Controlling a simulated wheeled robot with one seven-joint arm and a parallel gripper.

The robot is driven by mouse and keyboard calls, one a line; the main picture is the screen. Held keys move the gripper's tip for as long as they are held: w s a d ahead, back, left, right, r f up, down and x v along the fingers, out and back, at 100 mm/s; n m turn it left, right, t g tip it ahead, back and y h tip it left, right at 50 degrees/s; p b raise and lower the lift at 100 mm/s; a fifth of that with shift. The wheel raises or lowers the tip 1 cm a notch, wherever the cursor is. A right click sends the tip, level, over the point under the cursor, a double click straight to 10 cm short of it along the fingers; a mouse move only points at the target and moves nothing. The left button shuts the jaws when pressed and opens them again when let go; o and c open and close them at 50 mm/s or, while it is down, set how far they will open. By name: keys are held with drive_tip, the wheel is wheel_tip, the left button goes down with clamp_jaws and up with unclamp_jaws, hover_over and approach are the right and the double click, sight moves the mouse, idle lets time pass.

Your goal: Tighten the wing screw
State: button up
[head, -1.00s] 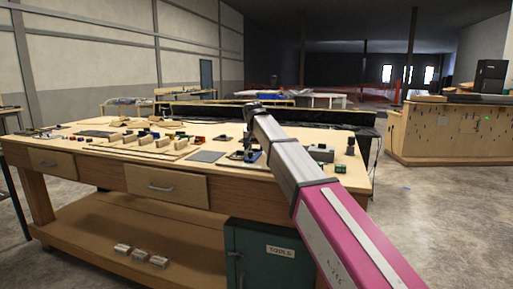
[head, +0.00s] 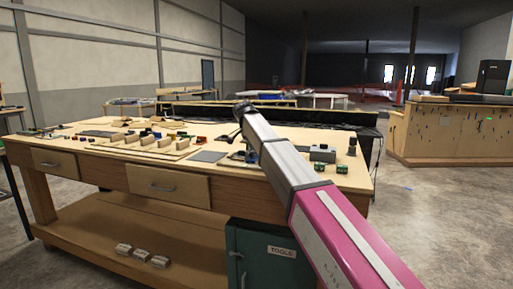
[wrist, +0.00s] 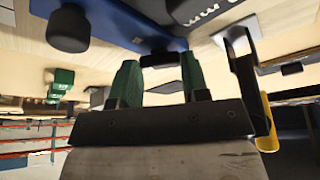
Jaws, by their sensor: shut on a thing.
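In the wrist view, the two green fingertips of my gripper (wrist: 160,72) are closed around a small black piece, which looks like the wing screw (wrist: 160,60). The screw sits at the edge of a blue body (wrist: 112,22). The screw's wings and thread cannot be made out. In the head view, my arm reaches over the right part of the workbench and hides the gripper and the screw. Part of the blue device (head: 240,155) shows just left of my arm.
The workbench (head: 60,150) carries wooden blocks (head: 132,138) and small parts to the left. A grey box (head: 322,153) stands right of my arm, with green pieces (head: 342,168) nearby. A dark rounded knob (wrist: 68,28) is close to the fingers. A flat grey plate (head: 207,156) lies left of the device.

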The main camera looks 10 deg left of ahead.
drive_tip(key=shift+w+a+r+m, duration=0.1)
drive_tip(key=shift+m, duration=0.3)
drive_tip(key=o, duration=0.9)
drive_tip(key=shift+o, duration=0.2)
drive_tip(key=v, duration=1)
drive_tip(key=shift+a+r, duration=0.2)
drive_tip(key=shift+r, duration=0.15)
